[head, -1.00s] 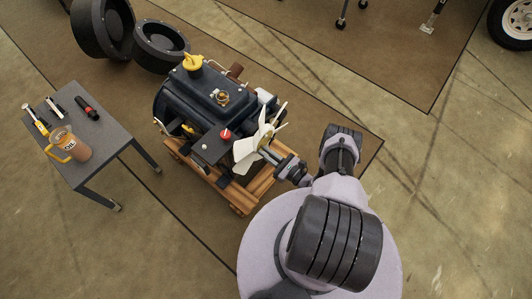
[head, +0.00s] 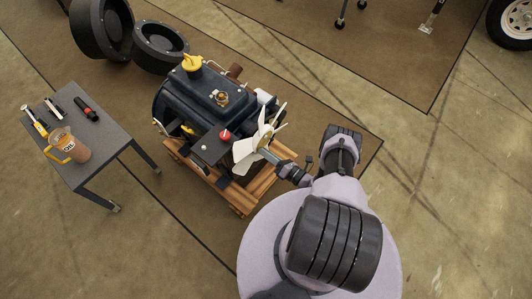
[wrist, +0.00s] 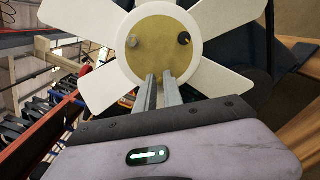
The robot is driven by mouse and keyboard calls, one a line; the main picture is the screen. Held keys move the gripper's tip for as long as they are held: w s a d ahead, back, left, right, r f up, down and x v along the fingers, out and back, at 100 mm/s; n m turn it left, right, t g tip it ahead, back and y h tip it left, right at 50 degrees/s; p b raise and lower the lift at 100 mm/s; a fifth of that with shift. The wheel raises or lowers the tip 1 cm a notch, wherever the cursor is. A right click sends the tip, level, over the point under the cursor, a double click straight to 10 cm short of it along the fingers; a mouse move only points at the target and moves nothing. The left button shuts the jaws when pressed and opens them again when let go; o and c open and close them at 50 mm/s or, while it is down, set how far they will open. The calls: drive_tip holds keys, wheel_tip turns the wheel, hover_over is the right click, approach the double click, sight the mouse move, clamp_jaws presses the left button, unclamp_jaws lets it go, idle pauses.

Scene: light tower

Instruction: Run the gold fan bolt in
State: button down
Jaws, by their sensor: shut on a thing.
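The white fan (head: 259,137) stands on the front of the dark engine, and its round tan hub (wrist: 157,62) fills the middle of the wrist view. A gold-toned bolt head (wrist: 133,41) shows at the hub's upper left and a dark one (wrist: 184,38) at its upper right. My gripper (wrist: 158,76) reaches the lower part of the hub, its two fingers close together and shut. The fingertips hide what they hold, which by its place on the hub is the gold fan bolt. In the head view my gripper (head: 266,153) meets the fan's hub from the right.
The engine (head: 204,98) rests on a wooden pallet (head: 240,200). A small grey table (head: 95,143) at left holds a mug (head: 72,148) and several tools. Two black round parts (head: 160,45) lie behind.

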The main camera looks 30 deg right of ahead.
drive_tip(key=shift+m, duration=0.6)
drive_tip(key=c, duration=1.5)
unclamp_jaws()
drive_tip(key=shift+o, duration=0.2)
drive_tip(key=v, duration=1.7)
drive_tip(key=shift+s+r, duration=0.15)
drive_tip(key=shift+s, duration=0.1)
drive_tip(key=shift+d, duration=0.1)
